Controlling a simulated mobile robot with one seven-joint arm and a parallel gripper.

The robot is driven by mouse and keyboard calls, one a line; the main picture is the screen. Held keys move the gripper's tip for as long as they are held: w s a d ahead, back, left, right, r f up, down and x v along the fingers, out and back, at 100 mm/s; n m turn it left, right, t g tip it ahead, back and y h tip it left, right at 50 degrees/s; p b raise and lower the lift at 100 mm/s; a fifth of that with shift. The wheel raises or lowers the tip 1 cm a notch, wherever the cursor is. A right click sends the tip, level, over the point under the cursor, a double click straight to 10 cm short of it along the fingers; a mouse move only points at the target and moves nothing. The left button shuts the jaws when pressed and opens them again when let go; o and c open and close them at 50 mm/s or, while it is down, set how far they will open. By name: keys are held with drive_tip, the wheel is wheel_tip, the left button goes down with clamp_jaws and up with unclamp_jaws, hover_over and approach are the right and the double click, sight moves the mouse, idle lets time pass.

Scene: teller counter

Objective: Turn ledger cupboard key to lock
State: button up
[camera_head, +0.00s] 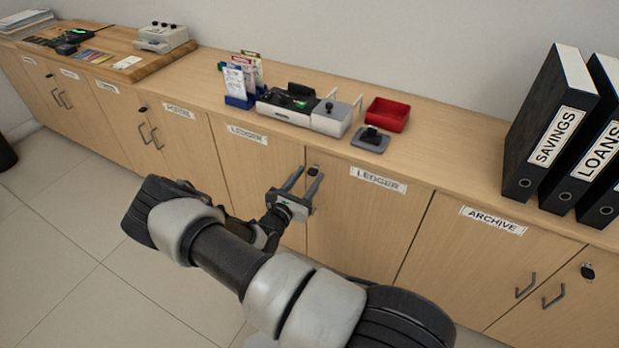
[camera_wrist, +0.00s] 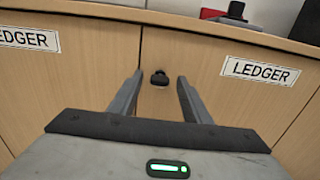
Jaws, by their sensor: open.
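The ledger cupboard has two light wood doors, each with a LEDGER label: the left label (camera_head: 248,134) and the right label (camera_head: 378,180). A small dark key in its lock (camera_head: 313,170) sits near the top edge of the right door, beside the gap between the doors. In the wrist view the key (camera_wrist: 159,78) shows between and beyond my fingertips, not touched as far as I can see. My gripper (camera_head: 304,178) is open and empty in front of the doors, its two fingers pointing at the lock. It also shows in the wrist view (camera_wrist: 160,76).
The counter top (camera_head: 440,178) overhangs just above the lock. On it stand a red tray (camera_head: 387,114), a stamp on a grey pad (camera_head: 370,140), a grey device (camera_head: 305,108) and black binders (camera_head: 550,125). The archive cupboard (camera_head: 480,260) is to the right.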

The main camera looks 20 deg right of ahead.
drive_tip(key=shift+w+d, duration=0.35)
drive_tip(key=shift+d, duration=0.15)
drive_tip(key=c, duration=1)
drive_tip(key=shift+c, duration=0.2)
